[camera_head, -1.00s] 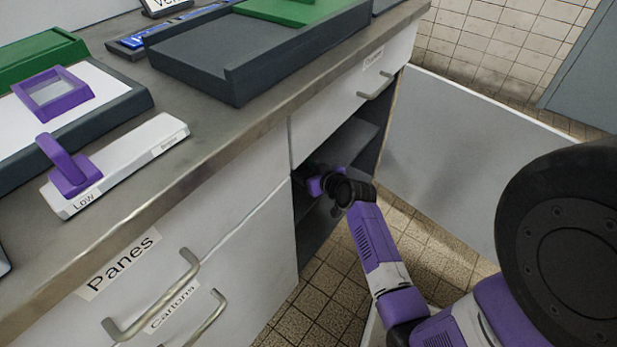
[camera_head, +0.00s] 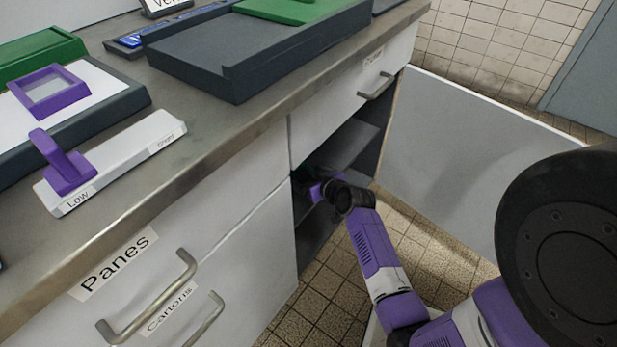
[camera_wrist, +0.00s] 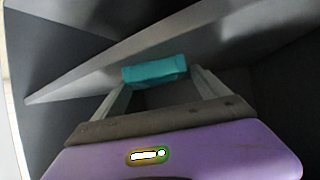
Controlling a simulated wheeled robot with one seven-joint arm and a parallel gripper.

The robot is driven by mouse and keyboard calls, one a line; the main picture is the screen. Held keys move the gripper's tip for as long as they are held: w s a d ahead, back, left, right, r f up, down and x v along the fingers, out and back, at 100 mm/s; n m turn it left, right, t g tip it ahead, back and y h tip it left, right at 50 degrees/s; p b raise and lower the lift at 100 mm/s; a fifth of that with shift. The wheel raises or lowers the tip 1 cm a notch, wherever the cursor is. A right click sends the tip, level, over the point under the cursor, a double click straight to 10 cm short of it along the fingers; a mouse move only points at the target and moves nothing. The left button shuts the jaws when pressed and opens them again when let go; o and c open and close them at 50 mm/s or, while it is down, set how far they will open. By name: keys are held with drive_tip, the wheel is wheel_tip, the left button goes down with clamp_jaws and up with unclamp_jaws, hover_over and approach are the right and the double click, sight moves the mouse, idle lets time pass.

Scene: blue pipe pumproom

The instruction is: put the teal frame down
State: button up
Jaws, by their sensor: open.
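The teal frame (camera_wrist: 155,70) shows in the wrist view as a small teal block at the tips of my gripper (camera_wrist: 160,88). My gripper's jaws are open, with one finger at each side of the teal frame. Whether a finger still touches it, and what lies under it, I cannot tell. In the head view my arm reaches into the open cabinet under the counter; the fingers and the teal frame are hidden there.
A grey shelf (camera_head: 350,145) divides the open cabinet, below a drawer (camera_head: 345,95). The counter (camera_head: 200,165) holds a dark tray (camera_head: 205,60), a purple frame (camera_head: 48,90) and a purple-handled slider (camera_head: 120,155).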

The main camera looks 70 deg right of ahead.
drive_tip(key=p+v, duration=0.4)
drive_tip(key=v, duration=0.8)
